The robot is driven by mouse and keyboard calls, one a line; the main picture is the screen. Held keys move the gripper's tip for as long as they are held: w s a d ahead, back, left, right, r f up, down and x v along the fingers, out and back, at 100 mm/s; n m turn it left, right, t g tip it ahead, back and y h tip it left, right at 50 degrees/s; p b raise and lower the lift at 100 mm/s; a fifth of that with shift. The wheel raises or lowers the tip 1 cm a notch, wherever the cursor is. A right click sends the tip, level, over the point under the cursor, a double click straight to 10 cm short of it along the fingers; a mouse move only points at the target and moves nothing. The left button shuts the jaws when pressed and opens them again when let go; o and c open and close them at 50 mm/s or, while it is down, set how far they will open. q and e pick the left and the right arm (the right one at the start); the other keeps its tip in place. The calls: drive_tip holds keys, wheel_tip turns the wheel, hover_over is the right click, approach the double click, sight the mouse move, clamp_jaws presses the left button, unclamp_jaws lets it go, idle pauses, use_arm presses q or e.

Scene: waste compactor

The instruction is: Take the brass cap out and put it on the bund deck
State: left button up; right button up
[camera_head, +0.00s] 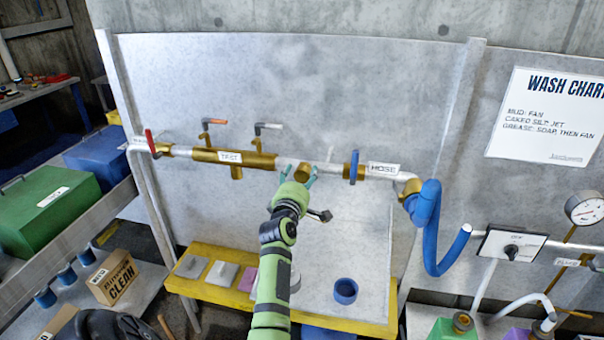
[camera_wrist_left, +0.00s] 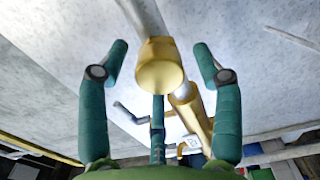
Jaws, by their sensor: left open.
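The brass cap (camera_head: 303,172) sits on the pipe run on the splash panel, between the TEST section and the HOSE label. In the left wrist view the cap (camera_wrist_left: 160,66) is a round golden end on a grey pipe stub. My left gripper (camera_head: 298,176) is open in front of it. The yellow-edged bund deck (camera_head: 214,291) lies low below the pipe. My right gripper is not in view.
On the deck are grey blocks (camera_head: 222,274), a pink block (camera_head: 247,279) and a blue cup (camera_head: 345,290). Valve levers, red (camera_head: 151,142), orange (camera_head: 214,122) and blue (camera_head: 354,167), stick out along the pipe. A blue hose (camera_head: 430,230) hangs at the right.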

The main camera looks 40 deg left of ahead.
use_arm(q)
drive_tip(key=m+p, duration=0.1)
drive_tip(key=m, duration=0.5)
drive_tip(key=shift+r+m, duration=0.1)
drive_tip(key=shift+m, duration=0.2)
drive_tip(key=m, duration=0.2)
drive_tip(key=shift+m+p, duration=0.3)
drive_tip(key=m, duration=0.4)
drive_tip(key=c, duration=1.2)
drive_tip(key=shift+c, duration=0.4)
drive_tip(key=n, duration=0.5)
drive_tip(key=n, duration=0.5)
